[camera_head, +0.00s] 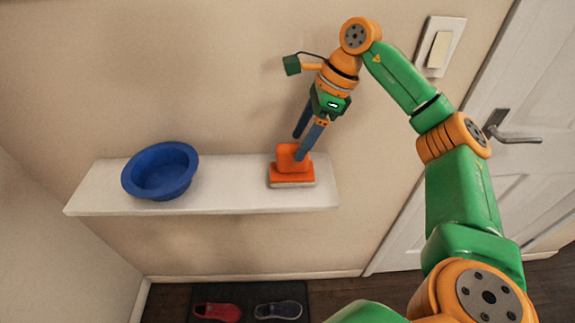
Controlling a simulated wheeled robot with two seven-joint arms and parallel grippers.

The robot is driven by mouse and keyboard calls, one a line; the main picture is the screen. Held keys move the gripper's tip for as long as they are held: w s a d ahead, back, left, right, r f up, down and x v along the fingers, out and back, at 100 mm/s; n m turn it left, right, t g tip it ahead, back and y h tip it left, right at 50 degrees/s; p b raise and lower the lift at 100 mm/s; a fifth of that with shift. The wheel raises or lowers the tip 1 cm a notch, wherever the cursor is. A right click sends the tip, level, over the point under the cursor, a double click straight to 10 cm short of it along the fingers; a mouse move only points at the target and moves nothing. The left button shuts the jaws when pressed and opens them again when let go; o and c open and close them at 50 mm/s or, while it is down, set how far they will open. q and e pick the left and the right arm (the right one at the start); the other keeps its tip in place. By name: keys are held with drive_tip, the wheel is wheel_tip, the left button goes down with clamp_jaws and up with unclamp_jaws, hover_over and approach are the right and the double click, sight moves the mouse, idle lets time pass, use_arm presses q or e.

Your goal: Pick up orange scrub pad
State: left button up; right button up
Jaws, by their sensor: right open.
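The orange scrub pad (291,180) lies near the right end of a white wall shelf (234,199). It has a raised orange grip on top and a paler layer underneath. My right gripper (299,147) reaches down from above at the pad's upper right. Its two blue-grey fingers are apart, with the tips close to the raised grip. One fingertip overlaps the grip's edge in the picture; I cannot tell whether it touches. My left gripper is not in view.
A blue bowl (160,172) stands on the shelf's left part, with clear shelf between it and the pad. The wall is right behind. A light switch (439,48) and a white door (525,110) are at right. Shoes (278,310) lie on a dark mat below.

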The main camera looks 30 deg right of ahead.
sight(287, 160)
drive_tip(key=p+x, duration=0.2)
drive_tip(key=x, duration=0.4)
drive_tip(key=shift+w+a+f, duration=0.15)
drive_tip(key=shift+a+f, duration=0.15)
drive_tip(key=shift+a, duration=0.05)
clamp_jaws()
